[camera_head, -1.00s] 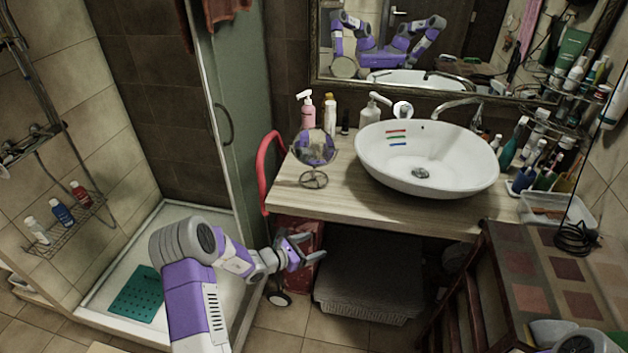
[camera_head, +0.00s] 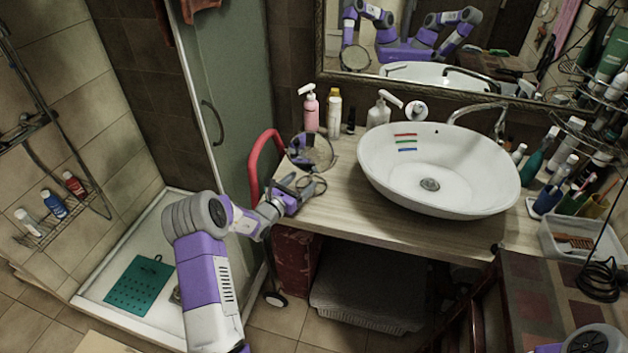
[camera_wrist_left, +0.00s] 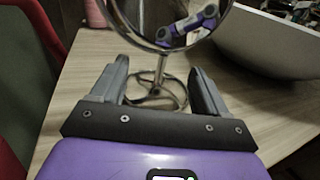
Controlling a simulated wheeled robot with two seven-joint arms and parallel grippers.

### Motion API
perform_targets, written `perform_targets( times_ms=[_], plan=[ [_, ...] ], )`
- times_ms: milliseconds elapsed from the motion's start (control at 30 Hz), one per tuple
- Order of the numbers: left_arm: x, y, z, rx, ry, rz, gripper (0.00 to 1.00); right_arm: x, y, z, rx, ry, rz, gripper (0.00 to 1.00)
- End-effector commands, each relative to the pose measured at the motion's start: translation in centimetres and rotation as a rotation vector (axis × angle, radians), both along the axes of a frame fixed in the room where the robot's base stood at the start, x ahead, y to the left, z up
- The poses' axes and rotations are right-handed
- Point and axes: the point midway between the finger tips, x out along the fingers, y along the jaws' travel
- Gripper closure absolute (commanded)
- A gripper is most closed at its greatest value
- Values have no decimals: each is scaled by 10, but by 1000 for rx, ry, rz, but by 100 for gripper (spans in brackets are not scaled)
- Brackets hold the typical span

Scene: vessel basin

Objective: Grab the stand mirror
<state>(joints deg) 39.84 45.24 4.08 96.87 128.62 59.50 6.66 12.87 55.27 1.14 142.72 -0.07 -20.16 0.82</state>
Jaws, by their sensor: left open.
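The stand mirror (camera_head: 312,152) is a round mirror on a thin metal stem with a ring base. It stands upright on the left end of the wooden counter. My left gripper (camera_head: 300,187) is at the counter's left edge, low by the mirror's base. In the left wrist view, the mirror's stem and ring base (camera_wrist_left: 158,92) show beyond and between the two open fingers (camera_wrist_left: 160,85). The fingers are empty, and I cannot tell how close they are to touching the stem. The mirror's top is cut off in that view. My right gripper is not in view.
The white basin (camera_head: 385,190) stands on the counter (camera_head: 350,220) to the right of the mirror. A pink pump bottle (camera_head: 311,112) and other bottles stand behind it. A red curved handle (camera_head: 254,160) rises left of the counter. The glass shower door (camera_head: 235,80) is further left.

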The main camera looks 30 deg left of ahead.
Motion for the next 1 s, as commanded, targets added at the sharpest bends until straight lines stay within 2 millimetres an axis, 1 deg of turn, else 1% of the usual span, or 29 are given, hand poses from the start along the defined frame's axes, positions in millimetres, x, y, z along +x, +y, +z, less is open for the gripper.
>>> perform_targets(
  times_ms=[300, 400, 500, 700, 767, 1000],
  plan=[
    [44, -8, 3, 1, -1, -3, 25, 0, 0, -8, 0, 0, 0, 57],
    [53, -9, 3, 0, -1, -3, 25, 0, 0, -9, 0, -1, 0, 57],
    [56, -9, 3, 0, 0, -1, 25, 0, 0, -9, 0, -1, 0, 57],
    [57, -9, 4, 0, 0, -1, 25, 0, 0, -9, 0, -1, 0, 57],
    [57, -9, 4, 0, 0, -1, 34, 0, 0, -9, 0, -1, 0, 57],
    [56, -9, 4, 0, -1, -2, 71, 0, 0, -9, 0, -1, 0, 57]
  ],
)
